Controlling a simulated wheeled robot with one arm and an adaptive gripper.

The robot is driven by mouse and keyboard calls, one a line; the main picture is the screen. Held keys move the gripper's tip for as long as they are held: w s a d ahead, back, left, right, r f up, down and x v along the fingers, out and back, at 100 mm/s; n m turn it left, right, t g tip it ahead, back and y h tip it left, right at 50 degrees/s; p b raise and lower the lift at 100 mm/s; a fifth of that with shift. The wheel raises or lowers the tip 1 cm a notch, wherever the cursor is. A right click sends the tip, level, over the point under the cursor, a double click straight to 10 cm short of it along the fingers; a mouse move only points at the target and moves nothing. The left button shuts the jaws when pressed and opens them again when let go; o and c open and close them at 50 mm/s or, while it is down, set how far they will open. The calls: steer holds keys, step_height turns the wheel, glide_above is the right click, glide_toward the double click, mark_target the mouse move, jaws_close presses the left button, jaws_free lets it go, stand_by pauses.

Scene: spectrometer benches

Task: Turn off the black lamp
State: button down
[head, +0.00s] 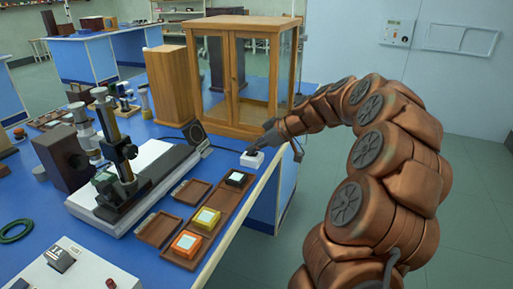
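A small black device with a round front, which looks like the black lamp (195,131), stands on the blue bench beside the long grey instrument base. I cannot tell whether it is lit. A dark cable runs from near it toward a small white switch box (251,162) with a dark top at the bench's right edge. My gripper (262,148) is at the top of this box, small and partly hidden by the arm. I cannot tell whether it touches the box or whether its fingers are open or shut.
A glass-fronted wooden cabinet (238,126) stands just behind the box. Wooden trays (214,213) with black, orange and yellow-framed blocks lie in front. A microscope-like instrument (119,150) stands on the left. The floor right of the bench (465,215) is clear.

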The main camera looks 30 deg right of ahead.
steer(key=shift+w+a+f, duration=0.1)
steer(key=shift+a+f, duration=0.05)
steer(key=shift+f, duration=0.1)
steer(key=shift+w+a+r, duration=0.15)
steer(key=shift+w+a, duration=0.1)
steer(key=shift+w, duration=0.2)
steer(key=shift+r, duration=0.1)
steer(key=shift+r, duration=0.15)
steer(key=shift+w+r, duration=0.1)
steer(key=shift+r, duration=0.15)
step_height(320, 180, up, 4)
steer(key=shift+r, duration=0.1)
steer(key=r+v, duration=0.1)
steer(key=v, duration=0.7)
steer(key=shift+r, duration=0.35)
steer(key=shift+w+a, duration=0.1)
steer(key=shift+a, duration=0.05)
